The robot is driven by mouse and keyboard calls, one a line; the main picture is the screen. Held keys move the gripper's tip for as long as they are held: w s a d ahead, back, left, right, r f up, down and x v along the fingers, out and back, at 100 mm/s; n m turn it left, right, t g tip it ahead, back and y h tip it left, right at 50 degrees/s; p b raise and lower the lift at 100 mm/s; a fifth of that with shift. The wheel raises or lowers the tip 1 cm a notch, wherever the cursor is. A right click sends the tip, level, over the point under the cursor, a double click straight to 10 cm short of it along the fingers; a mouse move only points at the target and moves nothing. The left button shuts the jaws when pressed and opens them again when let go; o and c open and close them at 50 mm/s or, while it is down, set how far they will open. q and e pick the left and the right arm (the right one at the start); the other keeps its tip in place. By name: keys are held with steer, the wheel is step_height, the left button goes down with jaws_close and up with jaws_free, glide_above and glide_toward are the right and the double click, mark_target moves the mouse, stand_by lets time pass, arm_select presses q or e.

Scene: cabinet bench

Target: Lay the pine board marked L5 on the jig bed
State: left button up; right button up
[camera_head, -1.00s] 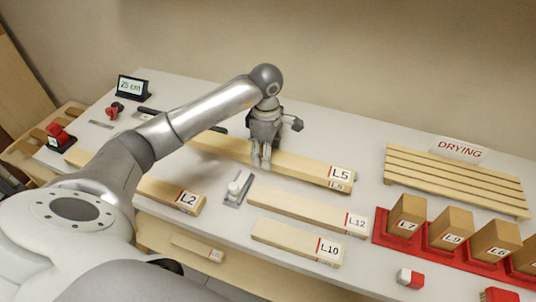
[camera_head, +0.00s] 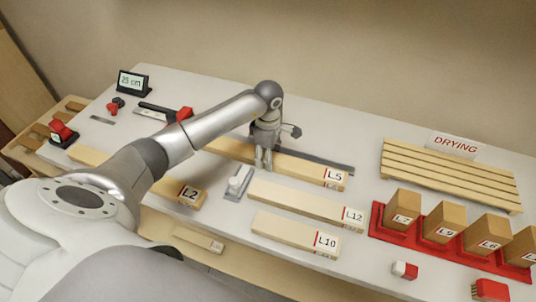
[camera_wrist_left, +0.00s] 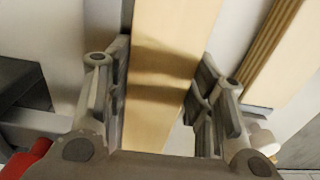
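The long pine board marked L5 (camera_head: 308,168) lies lengthwise along the back part of the bench, its labelled end to the right. My left gripper (camera_head: 264,162) stands over its middle, fingers pointing down. A dark straight rail (camera_head: 318,160), apparently the jig's fence, runs just behind the board. Whether the board rests fully on the bed is unclear. My right gripper is not in view.
Boards L2 (camera_head: 190,194), L12 (camera_head: 300,201) and L10 (camera_head: 290,235) lie in front, beside a grey tool with a white knob (camera_head: 236,182). A slatted drying rack (camera_head: 450,176) and red tray (camera_head: 385,232) with upright blocks stand right. A 25 cm display (camera_head: 133,83) stands back left.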

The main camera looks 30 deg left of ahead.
arm_select(q)
steer(key=o, duration=0.4)
steer(key=shift+r, duration=0.1)
steer(key=shift+r, duration=0.2)
steer(key=shift+r+b, duration=1.7)
steer(key=shift+r, duration=4.2)
steer(key=shift+s+f, duration=0.1)
